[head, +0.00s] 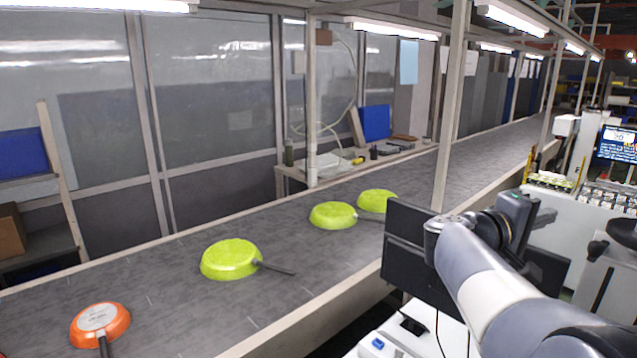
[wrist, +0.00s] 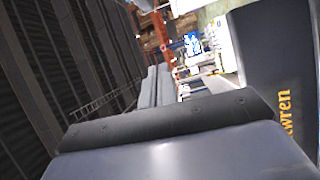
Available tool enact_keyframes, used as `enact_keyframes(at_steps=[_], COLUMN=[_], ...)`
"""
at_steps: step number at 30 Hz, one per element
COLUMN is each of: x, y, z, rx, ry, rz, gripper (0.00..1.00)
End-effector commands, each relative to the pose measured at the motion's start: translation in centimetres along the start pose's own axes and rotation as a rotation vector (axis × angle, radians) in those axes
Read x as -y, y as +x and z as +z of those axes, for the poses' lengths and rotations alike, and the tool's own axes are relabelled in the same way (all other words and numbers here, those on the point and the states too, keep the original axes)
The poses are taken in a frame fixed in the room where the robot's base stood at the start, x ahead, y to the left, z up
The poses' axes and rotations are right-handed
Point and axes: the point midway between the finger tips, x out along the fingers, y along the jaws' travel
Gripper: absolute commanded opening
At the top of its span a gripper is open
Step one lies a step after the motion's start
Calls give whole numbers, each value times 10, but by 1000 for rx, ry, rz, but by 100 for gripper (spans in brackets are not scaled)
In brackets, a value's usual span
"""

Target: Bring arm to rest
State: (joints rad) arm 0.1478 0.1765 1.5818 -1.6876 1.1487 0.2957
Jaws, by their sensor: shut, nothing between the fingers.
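My arm reaches in from the lower right of the head view, bent, with its wrist beside a post-mounted dark monitor. My gripper (head: 541,216) is at the arm's far end, to the right of the conveyor and apart from the pans; it is partly hidden by the wrist. In the wrist view its two grey fingers (wrist: 158,72) lie close together, shut and empty. The conveyor (head: 170,315) carries an orange pan (head: 100,322) at the near left, a large green pan (head: 230,258), and two more green pans (head: 332,214) (head: 376,200) farther along, all bottom up.
The dark monitor (head: 408,245) and a metal post (head: 451,110) stand close to my wrist. A white machine with a lit screen (head: 616,144) is at the right. A side table (head: 325,178) with small items stands behind the conveyor. A white surface (head: 385,340) lies below my arm.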

Motion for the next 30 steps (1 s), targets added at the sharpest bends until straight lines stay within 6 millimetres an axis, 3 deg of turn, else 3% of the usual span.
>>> enact_keyframes(at_steps=[5, 7, 12, 18, 30], x=[6, 8, 6, 4, 2], y=[8, -2, -35, -62, -76], z=[-24, -33, -31, -30, -30], rx=[-2, -6, -7, -6, -2], ry=[2, 4, 3, 2, 0], rz=[0, 0, 0, -2, -1], gripper=[0, 0, 0, 0, 0])
